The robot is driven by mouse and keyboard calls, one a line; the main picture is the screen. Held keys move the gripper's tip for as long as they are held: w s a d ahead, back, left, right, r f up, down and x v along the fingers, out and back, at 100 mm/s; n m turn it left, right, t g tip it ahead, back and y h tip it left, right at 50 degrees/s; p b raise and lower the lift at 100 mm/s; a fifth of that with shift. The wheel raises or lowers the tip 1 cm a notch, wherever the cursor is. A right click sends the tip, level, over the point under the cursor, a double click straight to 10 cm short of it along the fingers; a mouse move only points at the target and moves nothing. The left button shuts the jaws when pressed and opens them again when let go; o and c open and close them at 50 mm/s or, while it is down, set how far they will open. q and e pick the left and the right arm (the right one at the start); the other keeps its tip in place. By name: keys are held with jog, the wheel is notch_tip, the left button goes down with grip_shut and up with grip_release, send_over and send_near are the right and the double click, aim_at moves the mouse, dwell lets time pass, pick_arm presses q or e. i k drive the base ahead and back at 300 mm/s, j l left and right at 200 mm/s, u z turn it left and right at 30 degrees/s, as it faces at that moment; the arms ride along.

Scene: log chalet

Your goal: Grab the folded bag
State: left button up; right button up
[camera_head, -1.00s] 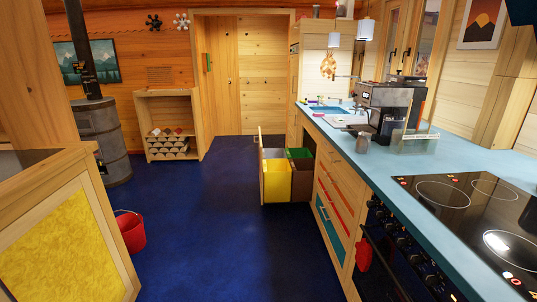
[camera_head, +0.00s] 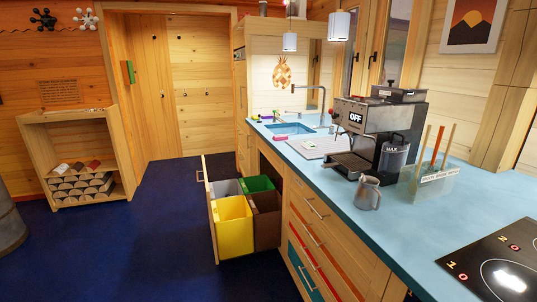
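I cannot pick out a folded bag in this view. Neither of my grippers shows. An open pull-out drawer (camera_head: 210,227) under the counter holds a yellow bin (camera_head: 234,228), a grey bin (camera_head: 225,187), a green bin (camera_head: 258,183) and a brown bin (camera_head: 267,222). The bottoms of the bins are hidden, and I see no bag in them. Small items lie on the low wooden shelf unit (camera_head: 54,131) at the left, too small to identify.
The blue counter (camera_head: 440,233) runs along the right with a sink (camera_head: 288,129), a coffee machine (camera_head: 382,125), a metal jug (camera_head: 368,192), a utensil holder (camera_head: 432,184) and a cooktop (camera_head: 500,265). The dark blue floor (camera_head: 125,240) is clear left of the open drawer.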

aim_at(308, 145)
jog(key=i+z, duration=0.15)
jog(key=z, duration=0.25)
jog(key=i+j+z, duration=0.15)
jog(key=z, duration=0.2)
jog(key=i+j+z, duration=0.1)
jog(key=z, duration=0.3)
jog(key=i+j+z, duration=0.3)
jog(key=j+z, duration=0.35)
jog(key=i+j+z, duration=0.1)
jog(key=j+z, duration=0.2)
jog(key=j, duration=0.2)
jog(key=j+z, duration=0.3)
jog(key=j, duration=0.15)
